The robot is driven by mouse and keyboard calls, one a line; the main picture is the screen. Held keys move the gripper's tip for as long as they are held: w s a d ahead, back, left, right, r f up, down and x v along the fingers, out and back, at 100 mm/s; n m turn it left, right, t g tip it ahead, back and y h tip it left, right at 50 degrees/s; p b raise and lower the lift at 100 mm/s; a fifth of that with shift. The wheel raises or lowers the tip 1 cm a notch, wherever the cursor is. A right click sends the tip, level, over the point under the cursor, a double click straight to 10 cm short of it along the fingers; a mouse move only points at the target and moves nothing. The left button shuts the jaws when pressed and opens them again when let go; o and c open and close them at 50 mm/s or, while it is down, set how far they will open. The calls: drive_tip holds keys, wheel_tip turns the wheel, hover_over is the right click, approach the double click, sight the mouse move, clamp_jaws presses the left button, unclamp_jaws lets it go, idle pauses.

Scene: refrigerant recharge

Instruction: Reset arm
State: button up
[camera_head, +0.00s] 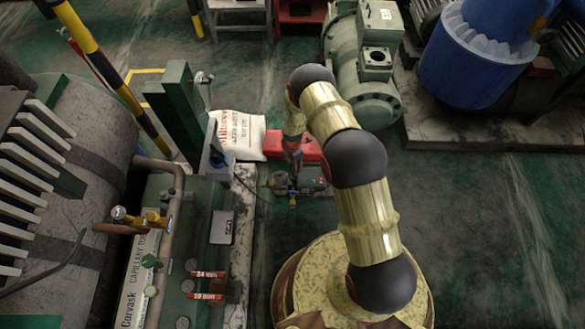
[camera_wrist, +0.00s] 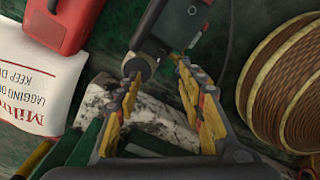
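My gripper (camera_head: 292,160) hangs low over the floor at the end of my bent arm in the head view. In the wrist view its two yellow-padded fingers (camera_wrist: 160,75) are spread apart, with nothing visible held between them. A small dark device with a grey cylinder (camera_wrist: 140,66) lies just beyond the fingertips; I cannot tell whether they touch it. In the head view, this small equipment (camera_head: 310,180) is on the floor under the gripper, partly hidden by it.
A red case (camera_head: 284,147) and a white printed sack (camera_head: 238,134) lie close by. Green machinery with pipes (camera_head: 165,200) stands at left, a pale green compressor (camera_head: 366,75) behind, and a blue drum (camera_head: 470,60) at upper right. Open floor (camera_head: 490,220) lies to the right.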

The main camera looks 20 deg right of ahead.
idle(0.7)
drive_tip(key=s+r+m+g, duration=0.3)
drive_tip(key=s+m, duration=0.5)
drive_tip(key=s, duration=0.2)
drive_tip(key=s+r+m+p, duration=0.1)
drive_tip(key=s+r+m, duration=0.15)
drive_tip(key=r, duration=0.95)
drive_tip(key=s+r+m+p, duration=0.1)
drive_tip(key=r+m, duration=0.3)
drive_tip(key=r, duration=0.8)
drive_tip(key=s+r+m, duration=0.2)
drive_tip(key=r+m, duration=0.2)
drive_tip(key=r, duration=0.8)
drive_tip(key=s+r+m+t+p, duration=0.1)
drive_tip(key=s+r+t, duration=0.2)
drive_tip(key=r, duration=0.8)
drive_tip(key=s+r+m+t+p, duration=0.1)
drive_tip(key=s+r+t+p, duration=0.1)
drive_tip(key=s+r, duration=0.5)
drive_tip(key=s+r+m+t+p, duration=0.1)
drive_tip(key=s+r, duration=0.4)
drive_tip(key=r, duration=1.2)
drive_tip(key=t+p, duration=0.1)
drive_tip(key=t, duration=0.1)
drive_tip(key=shift+a+r+t, duration=0.15)
drive_tip(key=shift+t, duration=0.15)
drive_tip(key=shift+c, duration=0.5)
